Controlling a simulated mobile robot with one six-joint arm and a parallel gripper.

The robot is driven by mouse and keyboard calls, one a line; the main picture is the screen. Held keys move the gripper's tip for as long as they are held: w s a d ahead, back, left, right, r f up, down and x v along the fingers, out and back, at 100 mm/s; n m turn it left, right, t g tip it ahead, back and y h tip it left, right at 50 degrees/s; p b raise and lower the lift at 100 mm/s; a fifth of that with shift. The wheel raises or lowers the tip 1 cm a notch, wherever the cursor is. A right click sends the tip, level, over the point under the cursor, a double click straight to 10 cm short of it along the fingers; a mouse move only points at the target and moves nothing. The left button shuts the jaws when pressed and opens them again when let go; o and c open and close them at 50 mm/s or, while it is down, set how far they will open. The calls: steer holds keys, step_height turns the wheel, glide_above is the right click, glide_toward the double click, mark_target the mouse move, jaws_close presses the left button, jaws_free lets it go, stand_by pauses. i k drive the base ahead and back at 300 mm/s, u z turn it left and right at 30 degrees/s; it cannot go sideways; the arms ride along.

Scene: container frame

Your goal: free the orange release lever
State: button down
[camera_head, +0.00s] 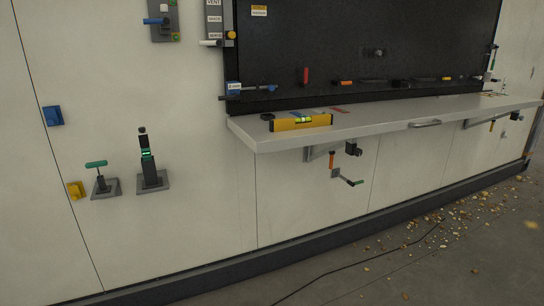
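An orange lever (332,160) stands upright under the shelf, beside the shelf's grey bracket. Just below it is a small grey block (336,173) with a dark arm (346,179) reaching down right to a green tip (358,183). A second, smaller orange part (491,126) shows under the far right end of the shelf. I cannot tell which of the two is the release lever, nor what holds either one. My gripper is not in view.
The light shelf (400,124) juts from the wall, with a yellow spirit level (301,123) on it. A green-handled lever (97,164) and a black upright device (149,165) are on the left wall. A dark cable (365,262) and scattered debris (450,225) lie on the floor.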

mark_target(332, 154)
steer(key=i, duration=1.8)
steer(key=u, duration=3.9)
steer(key=i, duration=0.1)
steer(key=z, duration=2.15)
steer(key=k, duration=0.6)
steer(key=u, duration=0.1)
